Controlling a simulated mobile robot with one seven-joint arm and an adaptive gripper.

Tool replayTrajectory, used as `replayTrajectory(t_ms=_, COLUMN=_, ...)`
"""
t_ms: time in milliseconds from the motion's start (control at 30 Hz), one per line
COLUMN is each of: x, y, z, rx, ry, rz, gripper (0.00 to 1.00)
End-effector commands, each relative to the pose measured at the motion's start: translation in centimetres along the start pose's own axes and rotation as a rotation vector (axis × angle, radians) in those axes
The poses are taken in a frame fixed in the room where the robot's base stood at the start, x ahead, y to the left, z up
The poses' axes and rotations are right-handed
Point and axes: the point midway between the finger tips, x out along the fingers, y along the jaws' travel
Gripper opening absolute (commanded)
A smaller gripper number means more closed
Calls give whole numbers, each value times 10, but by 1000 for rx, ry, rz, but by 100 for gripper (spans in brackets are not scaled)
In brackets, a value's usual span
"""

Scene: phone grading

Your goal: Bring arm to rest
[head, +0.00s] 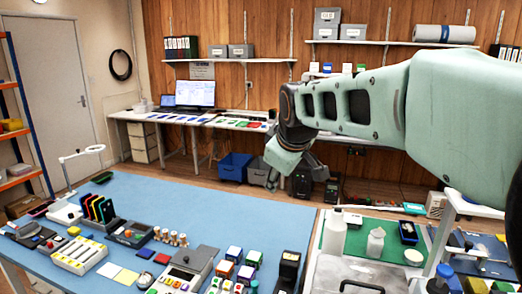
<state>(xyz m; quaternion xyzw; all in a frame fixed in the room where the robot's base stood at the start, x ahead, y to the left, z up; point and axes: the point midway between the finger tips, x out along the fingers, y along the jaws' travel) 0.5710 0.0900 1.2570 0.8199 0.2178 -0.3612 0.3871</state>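My arm reaches in from the right in the head view, held level above the benches. My gripper (276,180) hangs at its end, pointing down, over the far edge of the blue bench (190,192). It is apart from everything on the bench. I see nothing held in it, but the fingers are small and dark against the background, so I cannot tell how far they are parted.
The blue bench holds a phone rack (97,208), a white slotted tray (79,255), a grey box (190,262) and several small coloured boxes. A bottle (334,232) stands on the green mat at right. The bench's far middle is clear.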

Motion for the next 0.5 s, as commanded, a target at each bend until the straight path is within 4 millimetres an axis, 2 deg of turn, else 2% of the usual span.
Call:
replayTrajectory(t_ms=33, x=-12, y=7, z=-12, rx=-33, ry=31, rz=14, gripper=40)
replayTrajectory(t_ms=100, x=-27, y=15, z=-21, rx=-68, ry=67, rz=30, gripper=40)
replayTrajectory(t_ms=167, x=-36, y=19, z=-21, rx=-73, ry=83, rz=33, gripper=40)
replayTrajectory(t_ms=267, x=-48, y=20, z=-15, rx=-50, ry=97, rz=27, gripper=40)
replayTrajectory(t_ms=500, x=-70, y=7, z=23, rx=99, ry=86, rz=-23, gripper=40)
